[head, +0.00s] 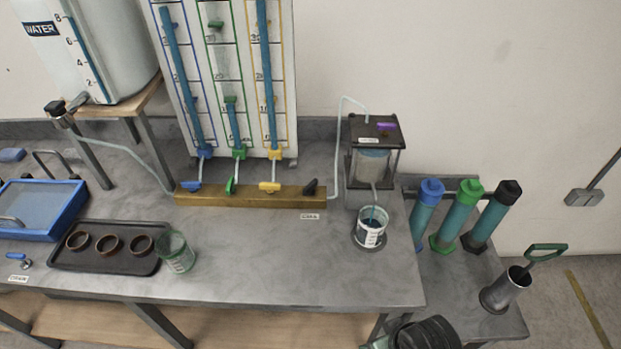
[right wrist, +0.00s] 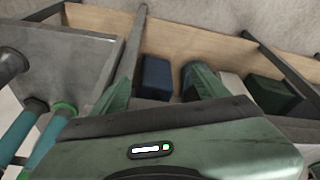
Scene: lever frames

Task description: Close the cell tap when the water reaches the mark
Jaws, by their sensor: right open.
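The brass manifold (head: 250,199) on the bench carries blue, green, yellow and black levers. The black lever (head: 311,187), by a small label that seems to read CELL, is tilted up across the bar. The cell (head: 372,163) is a clear cylinder in a dark frame. A tube runs below it to a labelled cup (head: 371,236) with dark bluish liquid; I cannot make out a mark or the exact level. My right gripper (right wrist: 160,80) is open and empty below the bench edge, away from the lever. My left gripper is not in view.
A board with blue, green and yellow tubes (head: 226,90) stands behind the manifold. A tray (head: 105,262) with three rings and a glass jar (head: 176,252) are at left. Capped cylinders (head: 470,213) stand right. The front middle of the bench (head: 290,260) is clear.

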